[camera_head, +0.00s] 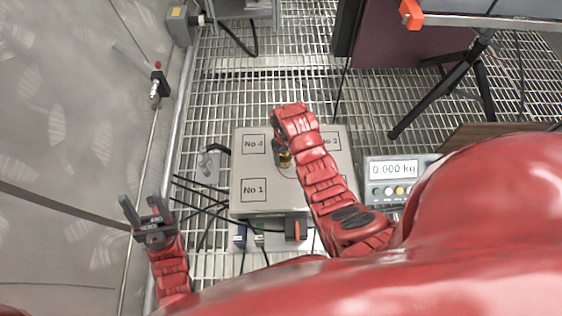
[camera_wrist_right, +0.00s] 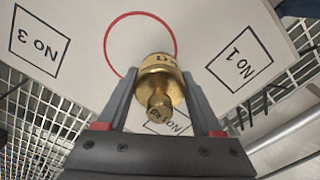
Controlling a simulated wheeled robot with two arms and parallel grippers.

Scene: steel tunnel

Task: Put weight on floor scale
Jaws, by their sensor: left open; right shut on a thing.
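The brass weight (camera_head: 286,160) is between the fingers of my right gripper (camera_head: 280,152), over the floor scale's pale platform (camera_head: 262,205). In the right wrist view the weight (camera_wrist_right: 160,82) is gripped by the right gripper (camera_wrist_right: 160,88) and overlaps the edge of the red circle (camera_wrist_right: 107,45) on the platform. The scale's display (camera_head: 394,169) reads 0.000 kg. Numbered squares No 4, No 3 and No 1 mark the platform; its lower right is hidden by my right arm. My left gripper (camera_head: 143,207) is open and empty, left of the scale.
The floor is metal grating. A grey box (camera_head: 207,168) and black cables lie left of the scale. A curved wall (camera_head: 70,110) runs along the left. A black-legged stand (camera_head: 440,98) stands at the upper right. Open grating lies behind the platform.

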